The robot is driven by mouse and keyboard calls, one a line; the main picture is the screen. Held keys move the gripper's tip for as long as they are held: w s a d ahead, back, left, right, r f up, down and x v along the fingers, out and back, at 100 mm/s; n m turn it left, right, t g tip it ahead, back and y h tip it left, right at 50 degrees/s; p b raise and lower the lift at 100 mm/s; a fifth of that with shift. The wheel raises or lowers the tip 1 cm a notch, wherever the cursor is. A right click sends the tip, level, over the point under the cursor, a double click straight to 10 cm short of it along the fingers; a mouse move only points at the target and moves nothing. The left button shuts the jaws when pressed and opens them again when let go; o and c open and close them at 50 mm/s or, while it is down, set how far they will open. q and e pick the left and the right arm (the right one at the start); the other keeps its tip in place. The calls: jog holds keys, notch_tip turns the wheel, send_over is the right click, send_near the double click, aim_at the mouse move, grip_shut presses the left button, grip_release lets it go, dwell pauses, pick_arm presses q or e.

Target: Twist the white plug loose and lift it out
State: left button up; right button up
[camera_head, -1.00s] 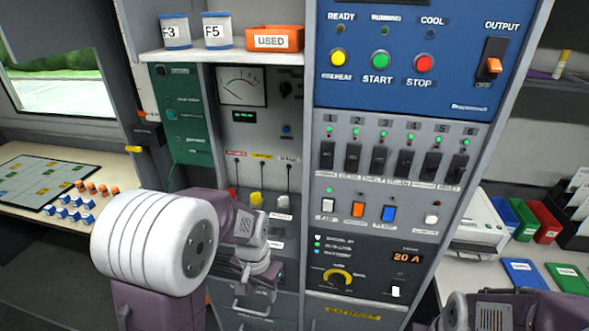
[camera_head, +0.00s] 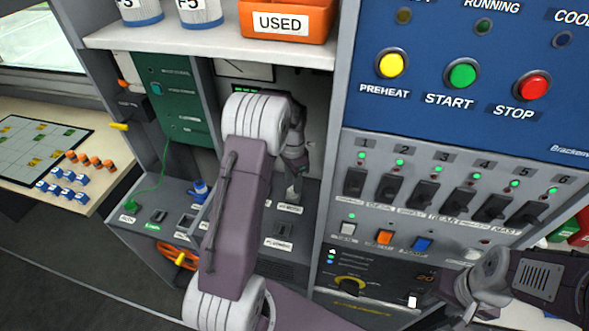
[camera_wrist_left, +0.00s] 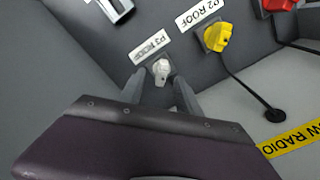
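The white plug (camera_wrist_left: 161,70) sits in its socket beside a "P3 ROOF" label (camera_wrist_left: 149,47) in the left wrist view. My left gripper (camera_wrist_left: 160,84) is open, with one finger on each side of the white plug. I cannot tell whether the fingers touch it.
A yellow plug (camera_wrist_left: 217,37) with a black cord is close by, beside "P2 ROOF". A red plug (camera_wrist_left: 280,4) is further right. A shelf (camera_head: 215,38) with an orange "USED" bin (camera_head: 287,17) overhangs the arm. Switches (camera_head: 427,195) line the cabinet at right.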

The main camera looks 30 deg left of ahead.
pick_arm(q)
jog(key=f, duration=0.4)
jog(key=shift+w+a+f, duration=0.15)
jog(key=shift+w+f, duration=0.15)
jog(key=shift+w, duration=0.05)
jog(key=shift+s+f, duration=0.15)
jog(key=shift+s, duration=0.15)
jog(key=shift+w, duration=0.1)
pick_arm(e)
jog(key=shift+w+a+r, duration=0.1)
jog(key=shift+w+r, duration=0.1)
jog(key=shift+r, duration=0.1)
pick_arm(q)
jog(key=shift+w+f, duration=0.1)
grip_shut()
jog(key=shift+p, duration=0.3)
jog(key=shift+r+n, duration=0.2)
jog(key=shift+n, duration=0.7)
jog(key=shift+f+n+p, duration=0.2)
jog(key=shift+n+p, duration=0.15)
jog(key=shift+n, duration=0.85)
pick_arm(e)
jog(key=shift+w+r, duration=0.1)
jog(key=shift+r, duration=0.3)
